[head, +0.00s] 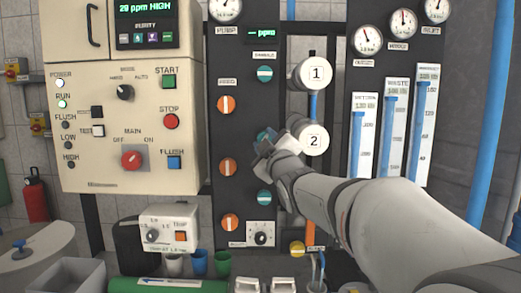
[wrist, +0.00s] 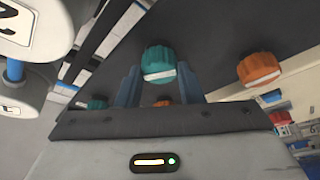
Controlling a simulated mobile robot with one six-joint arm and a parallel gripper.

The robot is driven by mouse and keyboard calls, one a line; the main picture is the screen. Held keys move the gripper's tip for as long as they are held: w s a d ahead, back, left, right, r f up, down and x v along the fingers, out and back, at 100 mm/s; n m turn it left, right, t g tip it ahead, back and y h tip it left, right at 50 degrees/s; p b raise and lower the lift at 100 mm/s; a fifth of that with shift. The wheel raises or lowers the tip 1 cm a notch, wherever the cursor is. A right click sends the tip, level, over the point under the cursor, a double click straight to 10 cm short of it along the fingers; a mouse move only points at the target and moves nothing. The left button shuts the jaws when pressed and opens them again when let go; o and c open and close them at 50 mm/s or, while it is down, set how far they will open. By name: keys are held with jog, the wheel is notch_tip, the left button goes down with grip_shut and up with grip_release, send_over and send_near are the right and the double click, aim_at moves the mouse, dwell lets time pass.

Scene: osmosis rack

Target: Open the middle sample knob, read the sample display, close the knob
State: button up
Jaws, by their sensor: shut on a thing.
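The middle sample knob (head: 263,134) is the teal one in the right column of the dark panel, mostly hidden behind my gripper (head: 265,146) in the head view. In the wrist view this teal knob (wrist: 158,60) has a pale bar across its face. The blue fingers of my gripper (wrist: 158,72) stand on either side of it, shut on it. The sample display (head: 262,33) at the panel's top shows green dashes and "ppm", with no number that I can make out.
Teal knobs sit above (head: 265,73) and below (head: 264,198). An orange knob (head: 230,168) with an upright bar is close on the left, in a column of several. White cylinders marked 1 (head: 315,72) and 2 (head: 313,139) stand just right, near my arm.

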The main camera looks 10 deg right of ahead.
jog(key=shift+r+n+g+y+p, duration=0.1)
jog(key=shift+n+g+y+p, duration=0.4)
jog(key=shift+n, duration=1.1)
jog(key=shift+n+g+y+p, duration=0.2)
jog(key=shift+n+g+p, duration=0.6)
jog(key=shift+n, duration=0.8)
jog(key=o, duration=1)
jog(key=p+v, duration=0.1)
jog(key=v, duration=0.7)
